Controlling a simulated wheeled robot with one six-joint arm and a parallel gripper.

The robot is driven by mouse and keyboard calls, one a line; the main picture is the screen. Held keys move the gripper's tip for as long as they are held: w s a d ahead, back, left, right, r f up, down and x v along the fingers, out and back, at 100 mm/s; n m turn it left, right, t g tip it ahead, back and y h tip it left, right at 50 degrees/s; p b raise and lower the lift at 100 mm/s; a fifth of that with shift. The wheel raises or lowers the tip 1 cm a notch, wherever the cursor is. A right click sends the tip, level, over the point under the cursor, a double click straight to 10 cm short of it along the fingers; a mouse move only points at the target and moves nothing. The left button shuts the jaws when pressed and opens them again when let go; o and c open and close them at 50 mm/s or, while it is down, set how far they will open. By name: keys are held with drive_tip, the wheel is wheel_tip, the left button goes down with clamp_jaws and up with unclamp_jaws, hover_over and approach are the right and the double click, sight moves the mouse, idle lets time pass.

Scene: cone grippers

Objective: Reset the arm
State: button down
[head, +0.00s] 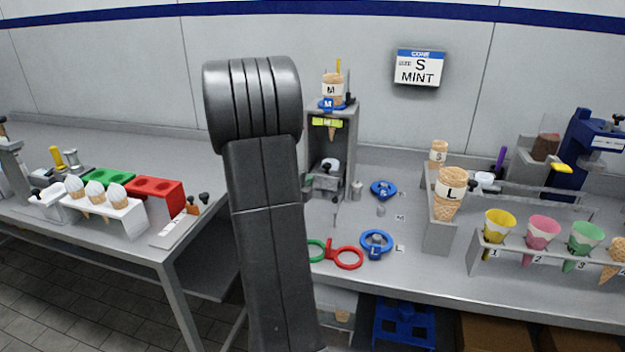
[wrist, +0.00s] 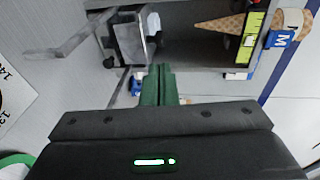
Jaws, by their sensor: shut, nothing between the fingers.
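My arm (head: 265,200) rises through the middle of the head view, a dark grey link with a ribbed joint at the top. My gripper is hidden behind it in the head view. In the wrist view my gripper (wrist: 158,85) shows as two green fingers pressed together, shut and empty. Beyond the fingertips is a grey stand. A cone (wrist: 225,24) and a blue tag marked M (wrist: 281,39) show on it at the upper right. Nothing visibly touches the fingers.
The grey dispenser stand (head: 345,120) with an M cone is just right of my arm. Red (head: 348,258) and blue (head: 376,243) rings lie on the counter. An L cone (head: 449,192) and coloured cones stand to the right. Cones in a white rack (head: 118,214) stand left.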

drive_tip(key=v, duration=0.3)
drive_tip(key=shift+s, duration=0.2)
